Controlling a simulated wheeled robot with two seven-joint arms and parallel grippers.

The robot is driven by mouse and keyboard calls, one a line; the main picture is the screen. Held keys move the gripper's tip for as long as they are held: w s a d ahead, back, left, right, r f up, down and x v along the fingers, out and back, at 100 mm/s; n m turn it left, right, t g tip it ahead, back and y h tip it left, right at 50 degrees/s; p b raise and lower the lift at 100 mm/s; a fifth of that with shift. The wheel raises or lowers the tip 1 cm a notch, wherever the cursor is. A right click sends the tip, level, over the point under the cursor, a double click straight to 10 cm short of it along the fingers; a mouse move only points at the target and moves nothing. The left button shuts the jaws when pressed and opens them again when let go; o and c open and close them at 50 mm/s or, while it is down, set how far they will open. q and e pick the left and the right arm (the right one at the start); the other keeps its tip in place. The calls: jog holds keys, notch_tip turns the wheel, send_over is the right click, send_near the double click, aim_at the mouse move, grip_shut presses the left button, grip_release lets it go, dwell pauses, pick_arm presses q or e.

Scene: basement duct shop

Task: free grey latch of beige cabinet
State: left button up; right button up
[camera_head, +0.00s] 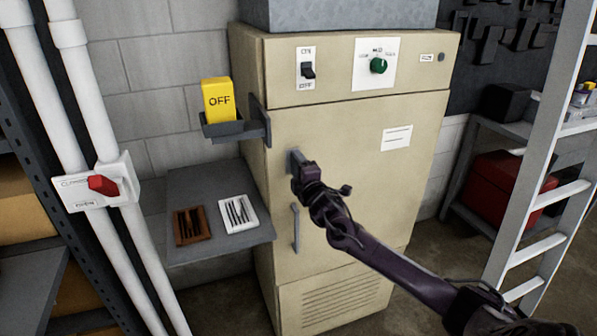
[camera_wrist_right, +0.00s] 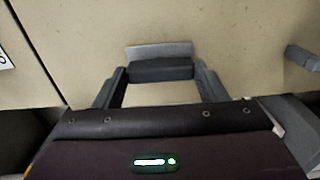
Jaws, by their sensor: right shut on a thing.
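The beige cabinet (camera_head: 350,130) stands in the middle of the head view, its door closed as far as I can see. The grey latch (camera_head: 295,156) is on the left side of the door, partly hidden behind my right gripper (camera_head: 300,174). In the right wrist view, the latch (camera_wrist_right: 160,52) lies between the two fingertips of my right gripper (camera_wrist_right: 160,72), which is shut on it. The exact contact is hard to see. A grey upright door handle (camera_head: 296,228) is below the latch. My left gripper is not in view.
A grey holder (camera_head: 225,130) with a yellow OFF block (camera_head: 217,100) sticks out left of the cabinet. A red lever (camera_head: 103,185) is on the pipes at left. A white ladder (camera_head: 545,150) stands at right.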

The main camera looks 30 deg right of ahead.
dwell(0.4)
jog(key=o, duration=1)
jog(key=shift+b+v, duration=1)
jog(key=shift+v, duration=2.85)
jog(key=shift+a, duration=0.1)
